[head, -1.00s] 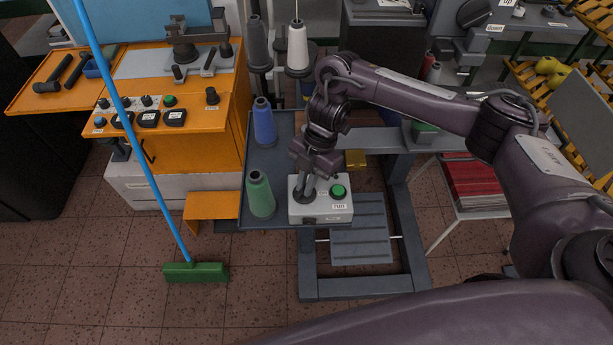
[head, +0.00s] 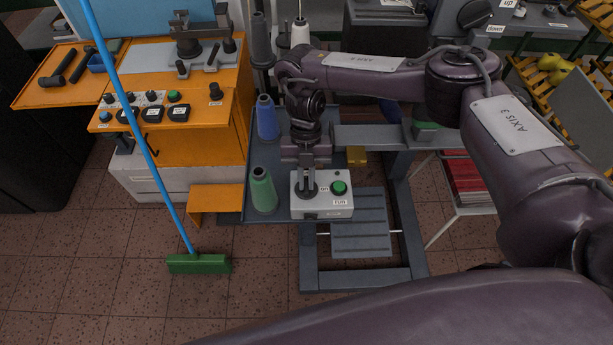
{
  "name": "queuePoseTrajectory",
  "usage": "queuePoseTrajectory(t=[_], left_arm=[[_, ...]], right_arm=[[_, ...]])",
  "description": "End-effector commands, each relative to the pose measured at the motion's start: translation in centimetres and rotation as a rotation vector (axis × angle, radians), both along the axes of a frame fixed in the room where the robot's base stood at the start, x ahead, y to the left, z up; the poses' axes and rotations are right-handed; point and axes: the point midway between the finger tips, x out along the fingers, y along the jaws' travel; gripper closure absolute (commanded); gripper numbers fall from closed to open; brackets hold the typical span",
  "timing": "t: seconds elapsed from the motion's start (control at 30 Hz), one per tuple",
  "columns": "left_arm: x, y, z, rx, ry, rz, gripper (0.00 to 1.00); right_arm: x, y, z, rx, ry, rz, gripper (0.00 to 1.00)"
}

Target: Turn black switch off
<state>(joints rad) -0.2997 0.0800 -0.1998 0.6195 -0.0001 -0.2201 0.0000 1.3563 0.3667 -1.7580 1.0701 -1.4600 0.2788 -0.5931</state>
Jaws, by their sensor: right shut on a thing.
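A light grey control box (head: 320,207) sits at the front edge of a dark grey table. On its top are a green button (head: 339,188) with a "run" label below it and, to the left, a black switch (head: 305,194) on a round base. My right gripper (head: 307,184) points down over the switch and is shut on it. The fingers hide much of the switch, and its exact setting cannot be read. An "on" label shows just right of the fingers. My left gripper is not in view.
A green thread cone (head: 262,191) stands close left of the box, with a blue cone (head: 267,119) behind it. An orange machine bench (head: 200,145) and a blue-handled broom (head: 160,170) are further left. A red stack (head: 467,181) lies on a stand at right.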

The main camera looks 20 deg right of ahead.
Motion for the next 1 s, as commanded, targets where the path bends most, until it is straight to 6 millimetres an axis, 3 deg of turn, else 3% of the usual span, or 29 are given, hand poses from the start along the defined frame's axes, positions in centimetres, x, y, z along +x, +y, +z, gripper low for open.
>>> queuePoseTrajectory(t=[0.53,0.57,0.7,1.0], left_arm=[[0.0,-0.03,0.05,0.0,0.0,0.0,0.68],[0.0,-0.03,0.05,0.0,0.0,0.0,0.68],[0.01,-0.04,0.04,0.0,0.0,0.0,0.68],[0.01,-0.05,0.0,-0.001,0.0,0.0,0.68]], right_arm=[[0.15,0.05,0.17,0.002,-0.004,0.025,1.0],[0.15,0.05,0.17,0.002,-0.004,0.025,0.88],[0.1,0.04,0.13,0.001,-0.002,0.024,0.69],[0.1,0.01,0.14,0.0,-0.001,0.025,0.68]])
